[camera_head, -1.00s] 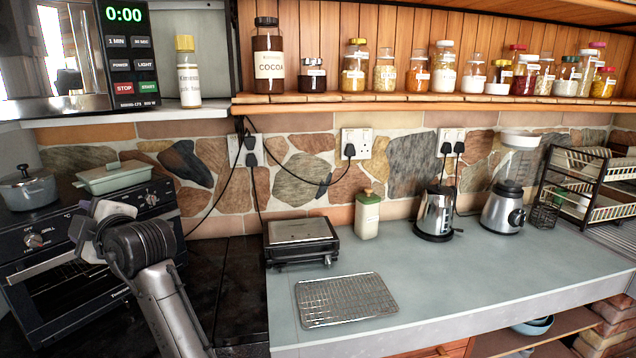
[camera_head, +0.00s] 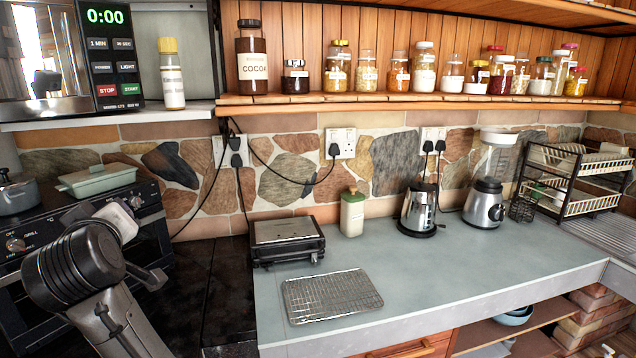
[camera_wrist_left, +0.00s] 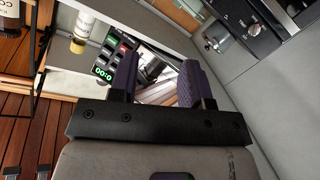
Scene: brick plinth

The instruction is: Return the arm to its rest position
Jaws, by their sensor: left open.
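My left arm comes in from the lower left in the head view. Its left gripper (camera_head: 120,220) is in front of the oven and is partly hidden behind my dark wrist joint. In the left wrist view the two purple-padded fingers of the left gripper (camera_wrist_left: 158,84) stand apart with nothing held between them. The microwave (camera_wrist_left: 112,65) shows beyond the fingers, in the background. My right gripper is in neither view.
The oven (camera_head: 150,245) carries a pale green dish (camera_head: 97,180) and a grey pot (camera_head: 17,195). The counter (camera_head: 420,275) holds a wire rack (camera_head: 332,296), a grill press (camera_head: 287,240), a soap bottle (camera_head: 352,212), a kettle (camera_head: 418,210) and a blender (camera_head: 485,200).

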